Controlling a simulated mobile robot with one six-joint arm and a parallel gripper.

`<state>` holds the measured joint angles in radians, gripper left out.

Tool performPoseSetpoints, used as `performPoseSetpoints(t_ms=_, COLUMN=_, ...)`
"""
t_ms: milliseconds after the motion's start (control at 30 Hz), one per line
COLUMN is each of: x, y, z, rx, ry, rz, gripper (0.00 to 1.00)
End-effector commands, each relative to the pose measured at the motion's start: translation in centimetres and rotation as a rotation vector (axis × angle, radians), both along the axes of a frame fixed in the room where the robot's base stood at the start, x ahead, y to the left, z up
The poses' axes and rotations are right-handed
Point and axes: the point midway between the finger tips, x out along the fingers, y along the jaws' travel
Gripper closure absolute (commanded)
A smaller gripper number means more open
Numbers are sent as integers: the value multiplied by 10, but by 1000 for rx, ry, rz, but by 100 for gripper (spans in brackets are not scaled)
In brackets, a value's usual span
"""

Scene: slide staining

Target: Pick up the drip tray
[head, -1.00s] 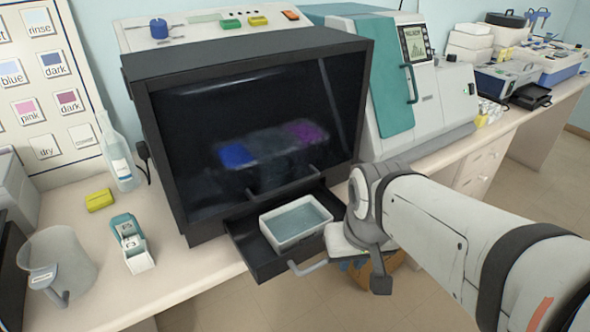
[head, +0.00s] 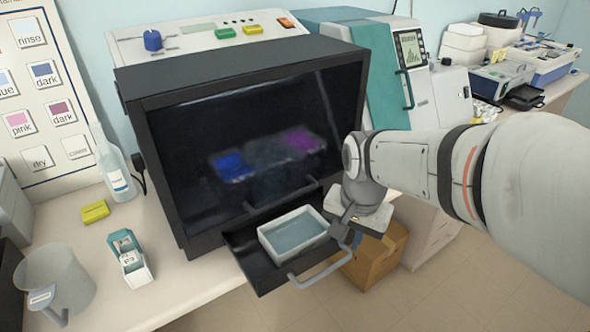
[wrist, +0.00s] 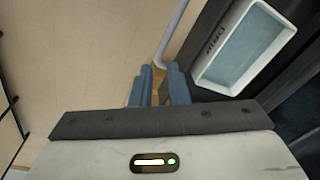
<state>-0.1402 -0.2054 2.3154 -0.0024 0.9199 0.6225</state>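The drip tray (head: 302,249) is a shallow white rectangular tray with pale blue-grey liquid. It sits in the pulled-out black drawer (head: 262,272) under the dark-windowed cabinet. In the wrist view the tray (wrist: 208,55) is at upper right, with lettering on its wall. My gripper (wrist: 159,72) shows two blue fingers with a narrow gap and nothing held. They are apart from the tray, to its left in the wrist view.
The drawer's grey bar handle (head: 322,270) sticks out in front. A cardboard box (head: 376,258) stands on the floor beyond my wrist. A beaker (head: 58,285), a teal-and-white slide box (head: 130,258) and a yellow block (head: 95,211) are on the bench at left.

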Motion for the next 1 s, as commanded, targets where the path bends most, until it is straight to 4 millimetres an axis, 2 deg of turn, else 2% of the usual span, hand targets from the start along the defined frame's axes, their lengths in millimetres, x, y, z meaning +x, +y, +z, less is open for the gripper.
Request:
performPoseSetpoints(t_ms=33, x=13, y=12, z=4, rx=7, ry=27, rz=-71, gripper=85)
performPoseSetpoints(t_ms=133, x=34, y=33, z=2, rx=15, ry=63, rz=-233, gripper=85)
performPoseSetpoints(t_ms=333, x=57, y=61, z=-6, rx=15, ry=105, rz=-447, gripper=85)
performPoseSetpoints(t_ms=467, x=61, y=67, z=-14, rx=13, ry=115, rz=-497, gripper=85)
performPoseSetpoints(t_ms=767, x=58, y=71, z=-48, rx=12, ry=117, rz=-498, gripper=85)
performPoseSetpoints(t_ms=1000, x=56, y=76, z=-82, rx=12, ry=115, rz=-500, gripper=85)
